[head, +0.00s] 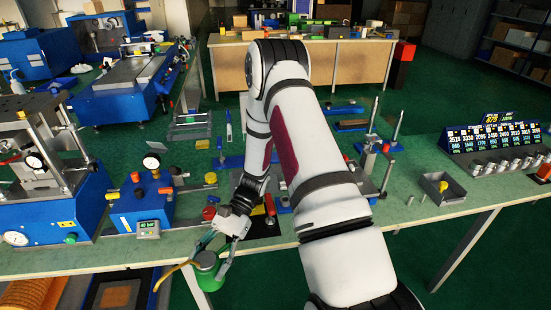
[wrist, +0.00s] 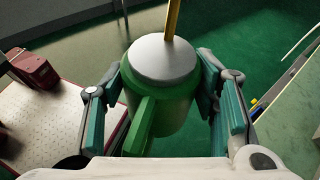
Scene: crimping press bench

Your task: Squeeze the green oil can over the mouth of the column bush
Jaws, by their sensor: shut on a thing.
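The green oil can (head: 208,272) has a grey lid and a thin yellow-brown spout pointing left in the head view. My gripper (head: 222,250) is shut on the can's body, at the front edge of the bench. In the wrist view the can (wrist: 150,118) sits between the two finger pads, its green handle towards the camera and its spout (wrist: 172,18) pointing away. The can looks tilted in the head view. I cannot pick out the column bush for certain; my arm hides part of the bench middle.
A blue pump unit with a gauge (head: 140,208) and a blue press (head: 45,205) stand on the bench (head: 420,212) to the left. A small grey tray (head: 440,197) and a row of metal cups are at right. Upright posts stand behind my arm.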

